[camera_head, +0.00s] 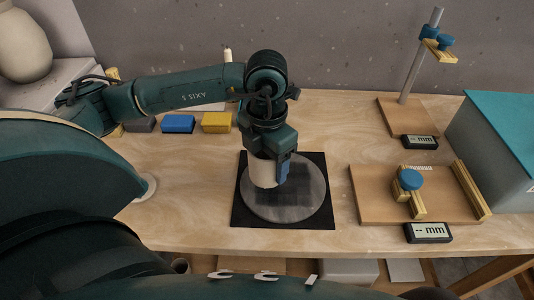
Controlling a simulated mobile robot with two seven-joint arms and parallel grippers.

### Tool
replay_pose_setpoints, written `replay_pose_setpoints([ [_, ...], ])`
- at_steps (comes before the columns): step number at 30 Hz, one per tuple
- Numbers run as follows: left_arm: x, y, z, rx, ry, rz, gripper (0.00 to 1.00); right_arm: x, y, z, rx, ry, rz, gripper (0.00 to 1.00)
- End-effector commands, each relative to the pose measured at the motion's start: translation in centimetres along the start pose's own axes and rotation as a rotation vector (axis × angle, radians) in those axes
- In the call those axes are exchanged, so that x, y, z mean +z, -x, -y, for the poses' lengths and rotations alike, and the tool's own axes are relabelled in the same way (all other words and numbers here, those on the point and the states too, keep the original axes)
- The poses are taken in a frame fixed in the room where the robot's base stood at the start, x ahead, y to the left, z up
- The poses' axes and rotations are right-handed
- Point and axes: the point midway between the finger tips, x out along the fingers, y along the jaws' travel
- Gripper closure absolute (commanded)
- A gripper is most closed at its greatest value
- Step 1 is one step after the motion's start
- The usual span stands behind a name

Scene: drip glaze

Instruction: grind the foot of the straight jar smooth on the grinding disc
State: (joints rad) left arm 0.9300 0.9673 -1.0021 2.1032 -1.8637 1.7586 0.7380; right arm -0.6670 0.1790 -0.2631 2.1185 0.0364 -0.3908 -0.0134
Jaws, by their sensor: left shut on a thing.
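The grinding disc (300,205) is a round grey plate lying on a black square mat (243,216) at the middle of the table. The straight jar (264,172) is pale cream and stands upright over the left part of the disc. My left gripper (284,168) points down and is shut on the jar, its blue-tipped finger on the jar's right side. The jar's upper part is hidden by the gripper. I cannot tell whether the foot touches the disc. My right gripper does not show.
A wooden measuring board (375,198) with a display (427,233) is at right. A post stand (408,75) and a teal-topped box (505,130) stand at back right.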

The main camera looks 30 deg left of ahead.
Motion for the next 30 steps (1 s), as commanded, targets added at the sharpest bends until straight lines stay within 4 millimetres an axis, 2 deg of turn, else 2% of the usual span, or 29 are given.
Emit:
replay_pose_setpoints([
  [1,0.0,-1.2,0.0,0.000,0.000,0.000,0.54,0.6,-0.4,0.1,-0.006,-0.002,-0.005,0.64],
  [4,1.1,-0.9,1.0,-0.002,-0.004,0.004,0.54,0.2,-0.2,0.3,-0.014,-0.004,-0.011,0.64],
  [15,4.4,-1.2,4.1,-0.001,-0.002,0.003,0.54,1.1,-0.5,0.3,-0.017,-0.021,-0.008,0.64],
  [30,5.2,-1.2,4.8,0.001,-0.001,0.002,0.54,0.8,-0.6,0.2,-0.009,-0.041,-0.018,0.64],
])
